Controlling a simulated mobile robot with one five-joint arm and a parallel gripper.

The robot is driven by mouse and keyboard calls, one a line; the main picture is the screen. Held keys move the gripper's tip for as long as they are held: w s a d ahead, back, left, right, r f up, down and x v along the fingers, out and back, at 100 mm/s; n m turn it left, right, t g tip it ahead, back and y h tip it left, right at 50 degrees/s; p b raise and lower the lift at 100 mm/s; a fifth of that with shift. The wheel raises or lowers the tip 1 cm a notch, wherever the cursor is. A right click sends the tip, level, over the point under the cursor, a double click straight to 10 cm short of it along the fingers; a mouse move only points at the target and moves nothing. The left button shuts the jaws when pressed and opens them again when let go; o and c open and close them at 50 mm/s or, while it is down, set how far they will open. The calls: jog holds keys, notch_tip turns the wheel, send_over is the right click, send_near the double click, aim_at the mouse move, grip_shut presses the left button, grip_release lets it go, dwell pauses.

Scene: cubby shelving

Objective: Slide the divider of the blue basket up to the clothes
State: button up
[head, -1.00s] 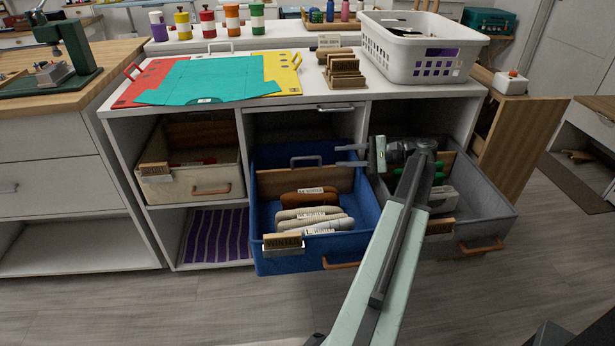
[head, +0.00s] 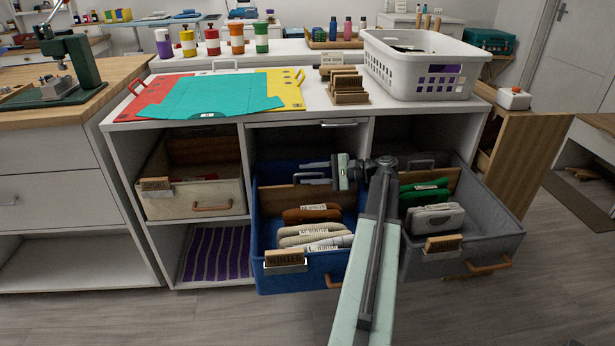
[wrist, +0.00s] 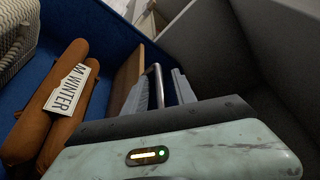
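The blue basket (head: 272,283) is pulled out of the middle cubby. Its wooden divider (head: 292,200) stands upright behind the rolled clothes, with a metal handle on top. A small gap shows between divider and brown roll. My gripper (head: 316,172) is over the basket's back part, at the divider's handle. In the wrist view its fingers (wrist: 162,92) are apart, with the handle (wrist: 155,85) between them. The divider (wrist: 127,75) and brown roll (wrist: 55,105) lie to the left.
A grey basket (head: 480,240) with green and grey items is pulled out at right, close beside the blue one. A cream basket (head: 195,200) sits in the left cubby.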

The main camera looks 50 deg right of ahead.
grip_shut()
dwell(1.4)
